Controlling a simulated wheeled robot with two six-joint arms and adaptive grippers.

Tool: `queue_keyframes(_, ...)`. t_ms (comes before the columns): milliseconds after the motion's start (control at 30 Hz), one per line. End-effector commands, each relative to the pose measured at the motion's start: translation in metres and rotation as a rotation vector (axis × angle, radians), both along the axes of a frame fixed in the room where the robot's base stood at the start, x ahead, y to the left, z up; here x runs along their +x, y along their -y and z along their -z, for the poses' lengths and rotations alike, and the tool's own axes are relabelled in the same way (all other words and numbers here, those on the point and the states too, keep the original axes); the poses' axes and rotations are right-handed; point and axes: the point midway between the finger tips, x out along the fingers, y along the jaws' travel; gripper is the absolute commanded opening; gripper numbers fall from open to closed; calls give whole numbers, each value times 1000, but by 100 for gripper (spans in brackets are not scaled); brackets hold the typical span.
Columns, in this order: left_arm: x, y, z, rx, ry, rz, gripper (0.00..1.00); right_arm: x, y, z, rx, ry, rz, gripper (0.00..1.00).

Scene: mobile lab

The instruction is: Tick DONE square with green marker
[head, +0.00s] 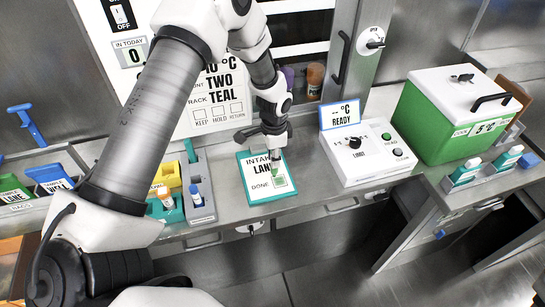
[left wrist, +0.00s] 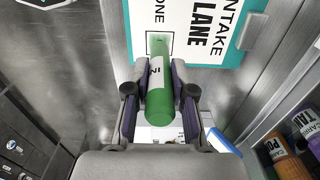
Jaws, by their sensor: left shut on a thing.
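The intake card (head: 257,194) is a white sheet on a teal clipboard, lying on the steel counter, with a DONE square in its lower part. My left gripper (head: 272,167) is above the card and shut on the green marker. In the left wrist view the gripper (left wrist: 158,100) has a finger on each side of the green marker (left wrist: 162,108). The marker's far end overlaps the DONE square (left wrist: 152,36), whose outline shows around it. The marker hides much of the square, so I cannot tell tip contact or a finished tick. My right gripper is not in view.
A white box with a READY display (head: 340,115) stands right of the card. A green cooler (head: 440,125) is further right. The counter's front edge is close to the card.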

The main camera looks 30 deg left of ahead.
Motion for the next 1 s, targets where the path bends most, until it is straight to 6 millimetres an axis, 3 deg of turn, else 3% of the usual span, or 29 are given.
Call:
queue_keyframes(433, -2, 6, -43, 0, 0, -5, 0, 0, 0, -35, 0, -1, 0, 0)
queue_keyframes(1000, -2, 7, -45, 0, 0, -7, 0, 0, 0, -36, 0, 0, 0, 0)
